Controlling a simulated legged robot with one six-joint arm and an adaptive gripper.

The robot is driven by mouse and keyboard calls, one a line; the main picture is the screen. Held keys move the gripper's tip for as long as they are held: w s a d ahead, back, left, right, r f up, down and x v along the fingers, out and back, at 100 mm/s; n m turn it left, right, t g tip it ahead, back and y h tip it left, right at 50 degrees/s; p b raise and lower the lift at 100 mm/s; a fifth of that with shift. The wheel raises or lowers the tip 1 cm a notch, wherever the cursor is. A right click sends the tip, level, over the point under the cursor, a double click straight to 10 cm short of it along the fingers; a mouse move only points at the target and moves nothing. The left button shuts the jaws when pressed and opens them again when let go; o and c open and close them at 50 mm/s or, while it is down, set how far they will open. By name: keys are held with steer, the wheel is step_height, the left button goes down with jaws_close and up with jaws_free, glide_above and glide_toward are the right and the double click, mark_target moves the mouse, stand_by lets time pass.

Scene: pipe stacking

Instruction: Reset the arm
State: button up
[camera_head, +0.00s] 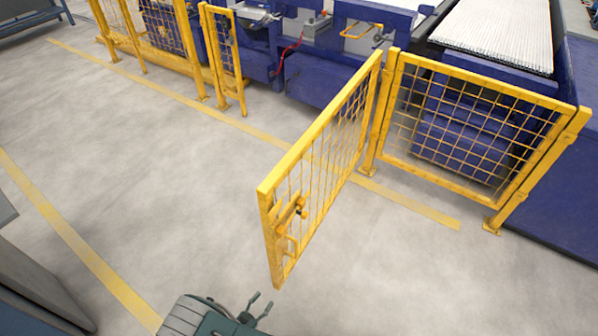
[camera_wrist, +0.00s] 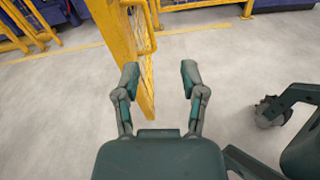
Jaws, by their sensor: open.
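My gripper (camera_head: 257,303) shows at the bottom of the head view, below the near end of the yellow mesh gate (camera_head: 325,140). In the wrist view my gripper (camera_wrist: 159,78) has its two fingers spread apart with nothing held between them. The gate stands swung out from the fence line into the floor area. Its latch and handle (camera_head: 288,222) are on the near end post. In the wrist view the gate's yellow end post (camera_wrist: 122,50) shows just beyond the fingers, with a handle (camera_wrist: 146,28) on it. I cannot tell the exact gap.
A fixed yellow fence panel (camera_head: 475,125) stands at the right before blue machinery (camera_head: 460,140) and a roller conveyor (camera_head: 495,30). Another fence (camera_head: 150,35) stands at the back left. A grey cabinet (camera_head: 30,285) is at the lower left. The floor (camera_head: 150,160) left of the gate is clear.

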steer(key=w+d+r+m+g, duration=0.3)
steer(key=d+r+m+g, duration=0.15)
steer(key=r, duration=0.55)
steer(key=w+d+r+m+g, duration=0.35)
steer(key=r+m, duration=0.25)
steer(key=r, duration=0.4)
steer(key=w+d+r+m+g, duration=0.25)
steer(key=r+m+g, duration=0.25)
steer(key=r, duration=0.6)
steer(key=s+d+r+m+t+y, duration=0.2)
steer(key=s+d+r+m+y, duration=0.2)
steer(key=r, duration=0.7)
steer(key=s+d+r+m+t+y, duration=0.2)
steer(key=s+d+r+m+y, duration=0.3)
steer(key=s+d+r+m, duration=0.3)
steer(key=s+d+r, duration=0.3)
steer(key=s+d, duration=0.1)
steer(key=shift+s+m, duration=0.25)
steer(key=shift+m, duration=0.1)
steer(key=shift+w, duration=0.1)
